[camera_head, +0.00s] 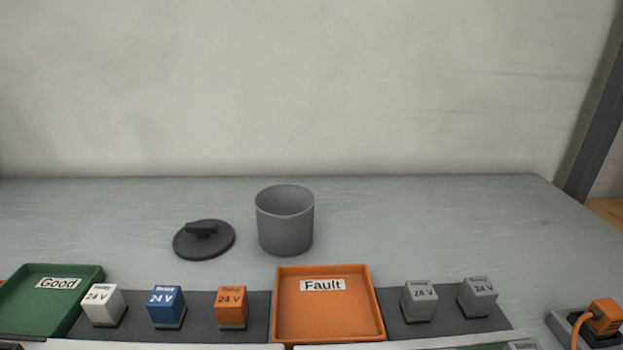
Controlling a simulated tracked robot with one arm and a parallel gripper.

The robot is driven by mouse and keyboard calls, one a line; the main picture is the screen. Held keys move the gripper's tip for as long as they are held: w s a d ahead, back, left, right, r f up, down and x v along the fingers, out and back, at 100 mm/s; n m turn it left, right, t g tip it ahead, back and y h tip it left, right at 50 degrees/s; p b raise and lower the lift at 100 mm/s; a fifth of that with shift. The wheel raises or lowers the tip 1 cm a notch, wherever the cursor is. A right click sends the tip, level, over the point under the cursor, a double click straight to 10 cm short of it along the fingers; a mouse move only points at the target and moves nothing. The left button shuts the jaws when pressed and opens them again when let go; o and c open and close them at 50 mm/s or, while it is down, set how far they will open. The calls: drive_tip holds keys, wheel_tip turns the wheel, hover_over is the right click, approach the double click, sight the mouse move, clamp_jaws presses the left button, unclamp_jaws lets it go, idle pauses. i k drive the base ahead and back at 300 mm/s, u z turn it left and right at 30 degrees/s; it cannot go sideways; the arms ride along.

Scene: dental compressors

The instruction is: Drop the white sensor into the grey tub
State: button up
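The white sensor (103,305), a small cube marked 24 V, stands upright on the dark mat at the lower left, just right of the green tray. The grey tub (285,222) stands upright and open-topped on the bench near the middle, behind the mat. Its round dark lid (204,240) with a handle lies on the bench to its left. The inside floor of the tub is hidden. My gripper does not show in this view.
A green tray (78,273) labelled Good and an orange tray (374,305) labelled Fault flank the left mat. Blue (166,306) and orange (231,306) cubes stand beside the white one. Two grey cubes (419,300) stand further right. An orange plug (605,317) sits at far right.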

sight(295, 239)
drive_tip(key=i, duration=1.15)
drive_tip(key=u, duration=0.05)
